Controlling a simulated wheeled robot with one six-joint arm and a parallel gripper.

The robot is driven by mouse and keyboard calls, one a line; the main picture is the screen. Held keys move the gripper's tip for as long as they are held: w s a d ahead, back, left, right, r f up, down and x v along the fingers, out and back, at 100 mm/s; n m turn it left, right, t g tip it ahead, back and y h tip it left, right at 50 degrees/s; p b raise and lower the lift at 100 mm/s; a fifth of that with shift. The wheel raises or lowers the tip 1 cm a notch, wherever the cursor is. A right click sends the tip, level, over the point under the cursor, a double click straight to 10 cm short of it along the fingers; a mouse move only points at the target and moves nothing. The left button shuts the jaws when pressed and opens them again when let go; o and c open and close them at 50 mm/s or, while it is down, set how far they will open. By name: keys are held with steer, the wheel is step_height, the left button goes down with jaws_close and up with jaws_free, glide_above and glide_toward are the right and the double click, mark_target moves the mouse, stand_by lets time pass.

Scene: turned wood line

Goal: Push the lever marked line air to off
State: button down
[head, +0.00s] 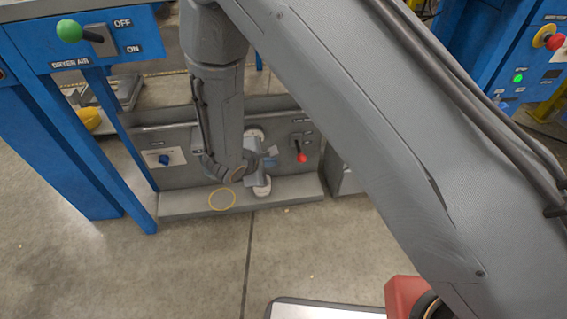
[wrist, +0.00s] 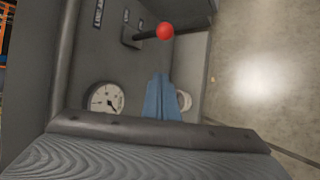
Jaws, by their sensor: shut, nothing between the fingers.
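A lever with a red knob (head: 301,157) sits on the low grey panel, right of my gripper. Its label above is too small to read in the head view. In the wrist view the red knob (wrist: 165,31) stands out on a dark rod from a small plate, with markings beside it that I cannot read surely. My gripper (head: 270,157) is in front of the panel, partly hidden by my arm. In the wrist view its blue fingers (wrist: 160,98) are together and empty, apart from the lever.
A green-knobbed lever (head: 69,31), marked dryer air, is on the blue stand at left. A white gauge (wrist: 105,98) is beside my fingers. A blue rotary switch (head: 164,159) is on the panel's left. A yellow ring (head: 222,199) lies on the ledge. The floor in front is largely clear.

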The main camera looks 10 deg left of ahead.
mark_target(300, 151)
steer(key=b+x, duration=0.4)
steer(key=x, duration=0.6)
steer(key=shift+s+d+r+b, duration=0.25)
steer(key=shift+s+d+r, duration=0.05)
steer(key=shift+d+r, duration=0.45)
steer(key=shift+s+d+r+b, duration=0.2)
steer(key=shift+s+d+r, duration=0.15)
steer(key=shift+d+r, duration=0.4)
steer(key=shift+d, duration=0.15)
